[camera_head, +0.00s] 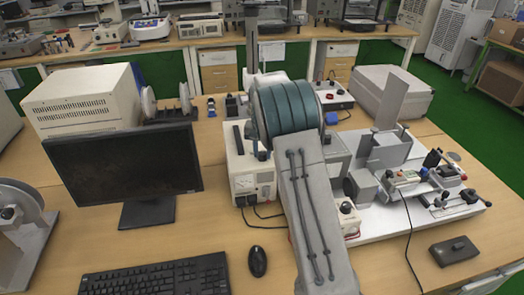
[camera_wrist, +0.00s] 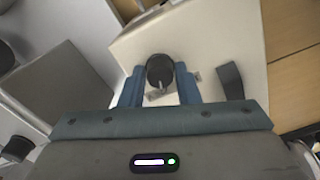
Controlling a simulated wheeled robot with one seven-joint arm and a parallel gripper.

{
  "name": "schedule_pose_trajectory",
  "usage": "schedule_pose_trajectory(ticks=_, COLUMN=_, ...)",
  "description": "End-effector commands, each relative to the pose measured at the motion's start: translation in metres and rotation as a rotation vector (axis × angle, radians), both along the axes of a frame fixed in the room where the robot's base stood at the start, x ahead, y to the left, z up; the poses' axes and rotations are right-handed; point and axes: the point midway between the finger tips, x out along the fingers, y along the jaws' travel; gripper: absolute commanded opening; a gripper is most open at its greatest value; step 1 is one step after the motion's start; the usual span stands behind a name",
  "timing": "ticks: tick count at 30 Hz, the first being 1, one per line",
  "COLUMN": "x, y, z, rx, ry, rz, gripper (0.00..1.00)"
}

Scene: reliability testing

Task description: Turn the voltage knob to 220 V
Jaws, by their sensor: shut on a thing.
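The voltage knob (camera_wrist: 160,69) is round and black, on the pale top of a box-shaped voltage unit (camera_wrist: 215,42). A light pointer mark on the knob points toward the bottom of the wrist view. My gripper (camera_wrist: 160,76) has its two blue fingers on either side of the knob, shut on it. The knob's scale is not readable. In the head view, the white voltage unit (camera_head: 240,163) stands right of the monitor, with a meter on its front.
A black handle (camera_wrist: 231,81) stands on the unit's top, right of my right finger. A monitor (camera_head: 125,172), keyboard (camera_head: 155,276) and mouse (camera_head: 257,261) are to the left. A white base plate (camera_head: 405,217) with grey fixtures is to the right. Cables lie by the unit.

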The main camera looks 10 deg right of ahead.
Motion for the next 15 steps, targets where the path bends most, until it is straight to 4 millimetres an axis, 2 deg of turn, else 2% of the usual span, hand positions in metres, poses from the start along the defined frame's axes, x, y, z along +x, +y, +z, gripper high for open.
schedule_pose_trajectory(ticks=6, x=0.0004, y=0.0004, z=0.0008, rx=0.0, ry=-0.001, rz=-0.177, gripper=0.06)
schedule_pose_trajectory(ticks=15, x=0.0004, y=0.0002, z=0.0006, rx=0.0, ry=-0.001, rz=-0.344, gripper=0.06)
